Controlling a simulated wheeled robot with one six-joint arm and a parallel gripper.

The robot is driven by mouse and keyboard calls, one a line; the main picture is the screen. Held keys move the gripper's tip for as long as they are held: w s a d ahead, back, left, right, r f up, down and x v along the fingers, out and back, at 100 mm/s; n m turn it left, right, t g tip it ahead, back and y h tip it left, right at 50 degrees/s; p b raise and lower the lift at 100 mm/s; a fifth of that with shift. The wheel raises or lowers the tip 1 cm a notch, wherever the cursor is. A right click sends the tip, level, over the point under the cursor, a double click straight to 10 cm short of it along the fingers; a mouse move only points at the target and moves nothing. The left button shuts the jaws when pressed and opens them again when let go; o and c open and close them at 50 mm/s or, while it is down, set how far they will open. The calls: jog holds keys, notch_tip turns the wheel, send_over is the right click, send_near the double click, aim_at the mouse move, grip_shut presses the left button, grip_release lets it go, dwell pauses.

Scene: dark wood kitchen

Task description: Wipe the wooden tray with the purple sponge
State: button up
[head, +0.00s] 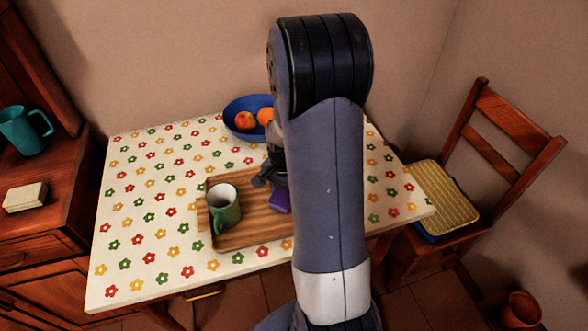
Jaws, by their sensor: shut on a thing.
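The wooden tray (240,238) lies on the flowered tablecloth near the middle of the table. A green mug (226,213) stands on the tray's left part. The purple sponge (281,202) is at my gripper (274,188), over the right part of the tray. My gripper is shut on the sponge, its fingers mostly dark and partly covered by my arm. Whether the sponge touches the tray surface I cannot tell. My arm hides the tray's right end.
A blue bowl (233,107) with fruit stands at the back of the table, behind the tray. A chair with a yellow cushion (443,195) is at the right. A teal mug (22,130) and a pale block (25,197) sit on the left cabinet. The table's left side is clear.

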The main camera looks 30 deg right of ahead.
jog(key=shift+s+d, duration=0.15)
jog(key=shift+d, duration=0.2)
jog(key=r+p, duration=0.1)
jog(key=r, duration=0.2)
jog(key=shift+d+p, duration=0.3)
jog(key=shift+p, duration=0.1)
notch_tip(320, 180, up, 5)
jog(key=p, duration=0.4)
jog(key=shift+s+r, duration=0.1)
